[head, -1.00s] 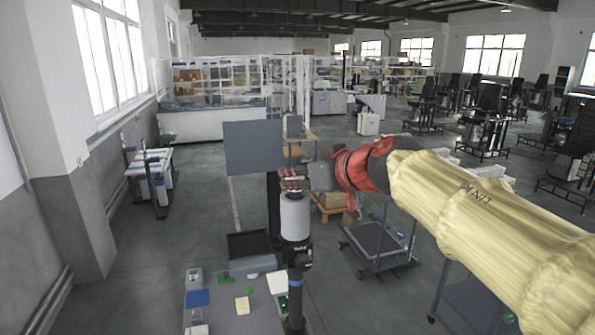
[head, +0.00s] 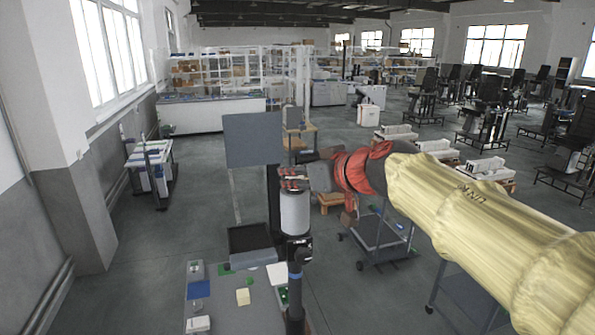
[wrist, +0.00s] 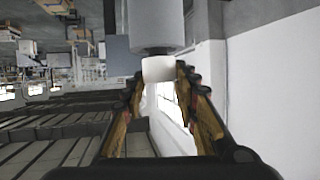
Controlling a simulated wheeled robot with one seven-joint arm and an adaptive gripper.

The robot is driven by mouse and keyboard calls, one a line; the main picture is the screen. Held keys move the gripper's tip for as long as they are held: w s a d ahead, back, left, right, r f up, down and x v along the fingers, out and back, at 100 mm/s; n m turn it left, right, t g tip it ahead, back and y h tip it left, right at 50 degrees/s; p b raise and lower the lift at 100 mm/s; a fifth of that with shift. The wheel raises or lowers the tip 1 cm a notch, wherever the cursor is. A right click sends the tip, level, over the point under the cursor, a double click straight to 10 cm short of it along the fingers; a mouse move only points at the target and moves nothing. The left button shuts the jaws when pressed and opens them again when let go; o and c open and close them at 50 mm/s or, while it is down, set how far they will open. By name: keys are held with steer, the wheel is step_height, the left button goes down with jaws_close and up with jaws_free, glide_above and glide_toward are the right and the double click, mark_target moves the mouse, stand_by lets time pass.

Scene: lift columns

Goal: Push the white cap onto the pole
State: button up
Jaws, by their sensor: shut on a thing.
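The pole is a dark upright post with a wide light grey cylinder (head: 295,212) near its upper end, standing at the middle of the head view. In the wrist view a grey cylinder (wrist: 157,25) with a dark end rim comes in from the top. The white cap (wrist: 158,70) is a small pale block right at that dark rim, in line with it. I cannot tell whether they touch. My gripper (wrist: 159,77) has one finger on each side of the cap and is shut on it. In the head view my gripper (head: 293,179) is over the cylinder's top, and the cap cannot be made out.
A grey panel (head: 252,140) stands behind the pole. A grey bench (head: 230,318) with small parts lies at the front, beside a black tray (head: 250,238). A trolley (head: 380,242) stands right of the pole. Floor at the left is open.

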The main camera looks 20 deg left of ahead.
steer(key=shift+f+p, duration=0.45)
stand_by(0.6)
steer(key=shift+p, duration=0.7)
steer(key=shift+f+p, duration=0.55)
steer(key=shift+p, duration=0.15)
stand_by(2.4)
steer(key=o, duration=1)
steer(key=shift+o, duration=1.1)
steer(key=shift+r, duration=0.15)
steer(key=shift+o, duration=1.3)
steer(key=shift+r, duration=0.1)
steer(key=shift+r+p, duration=1.25)
steer(key=shift+p, duration=0.4)
